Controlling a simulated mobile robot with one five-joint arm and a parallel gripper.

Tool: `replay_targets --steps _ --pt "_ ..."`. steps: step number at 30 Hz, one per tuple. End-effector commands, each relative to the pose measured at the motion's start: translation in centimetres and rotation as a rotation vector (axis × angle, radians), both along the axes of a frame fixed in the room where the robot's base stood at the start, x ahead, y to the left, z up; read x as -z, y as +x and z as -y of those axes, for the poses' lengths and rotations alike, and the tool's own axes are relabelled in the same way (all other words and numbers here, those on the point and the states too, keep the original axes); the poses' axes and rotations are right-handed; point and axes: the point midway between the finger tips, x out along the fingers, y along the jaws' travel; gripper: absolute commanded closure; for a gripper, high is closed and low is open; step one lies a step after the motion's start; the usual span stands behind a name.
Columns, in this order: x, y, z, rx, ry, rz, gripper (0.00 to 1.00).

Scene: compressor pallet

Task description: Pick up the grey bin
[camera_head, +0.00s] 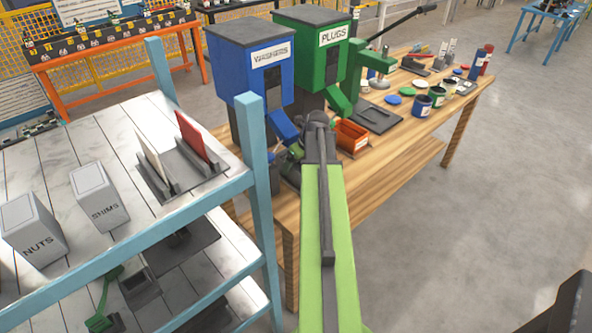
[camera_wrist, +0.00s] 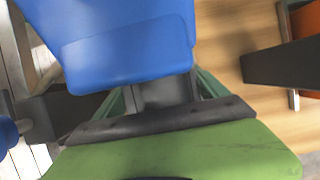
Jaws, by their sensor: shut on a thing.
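My gripper (camera_head: 292,155) is at the near left end of the wooden workbench, just under the chute of the blue WASHERS dispenser (camera_head: 256,88). It is shut on a dark grey thing (camera_head: 287,173), which looks like the grey bin. My arm and the chute hide most of it, so its shape and whether it touches the bench cannot be told. In the wrist view the blue chute (camera_wrist: 125,50) fills the upper left, close above the jaws. Two light grey bins, marked NUTS (camera_head: 36,232) and SHIMS (camera_head: 98,197), stand upright on the shelf at left.
The green PLUGS dispenser (camera_head: 317,62) and an orange bin (camera_head: 352,136) are close on the right. The blue shelf post (camera_head: 256,180) stands close left of my arm. Paint pots (camera_head: 421,105) and tools lie farther along the bench. The floor (camera_head: 480,210) at right is clear.

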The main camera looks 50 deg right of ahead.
Motion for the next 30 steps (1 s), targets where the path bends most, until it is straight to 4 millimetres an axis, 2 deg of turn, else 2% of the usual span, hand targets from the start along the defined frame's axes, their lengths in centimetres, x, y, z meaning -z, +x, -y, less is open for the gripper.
replay_targets --steps 1,3,14,30 --pt "0.0 0.0 0.0 0.000 0.000 0.000 0.51" --pt "0.0 0.0 0.0 0.000 0.000 0.000 0.60" --pt "-0.4 0.1 -0.1 -0.001 0.001 0.000 0.60" --pt "-3.8 0.2 -0.5 -0.007 0.000 0.000 0.60"
